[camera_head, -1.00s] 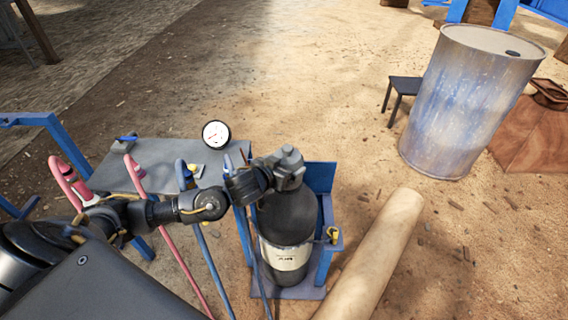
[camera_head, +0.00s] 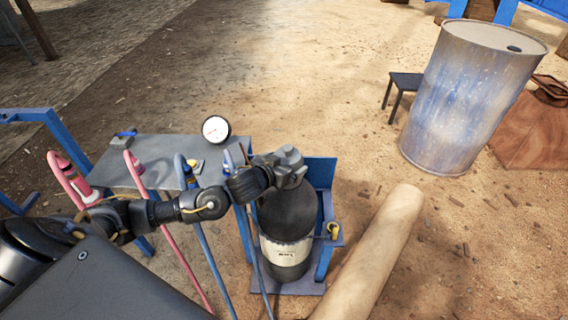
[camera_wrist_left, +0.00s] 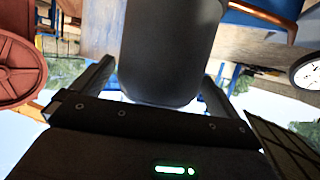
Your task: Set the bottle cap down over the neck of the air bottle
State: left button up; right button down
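The air bottle (camera_head: 285,254), dark with a white label, stands upright in a blue stand (camera_head: 325,175). My left gripper (camera_head: 290,170) is above the bottle's top. The bottle cap (camera_wrist_left: 170,50) shows in the left wrist view as a dark rounded cylinder between the two fingers, which appear shut on its sides. In the head view the dark rounded shape (camera_head: 287,212) under my gripper appears to be the cap. The bottle's neck is hidden, so I cannot tell whether the cap touches it. My right gripper is not in view.
A grey bench (camera_head: 150,160) with a pressure gauge (camera_head: 216,129) and red and blue hoses is left of the stand. A pale log-like cylinder (camera_head: 375,255) lies to the right. A worn drum (camera_head: 465,100) and a small dark stool (camera_head: 404,83) stand farther back on open sand.

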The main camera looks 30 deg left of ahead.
pick_arm(q)
jog(key=shift+s, duration=0.15)
jog(key=v, duration=1)
jog(key=shift+s+r+b, duration=0.15)
jog(key=shift+r+b, duration=0.05)
jog(key=shift+b, duration=0.1)
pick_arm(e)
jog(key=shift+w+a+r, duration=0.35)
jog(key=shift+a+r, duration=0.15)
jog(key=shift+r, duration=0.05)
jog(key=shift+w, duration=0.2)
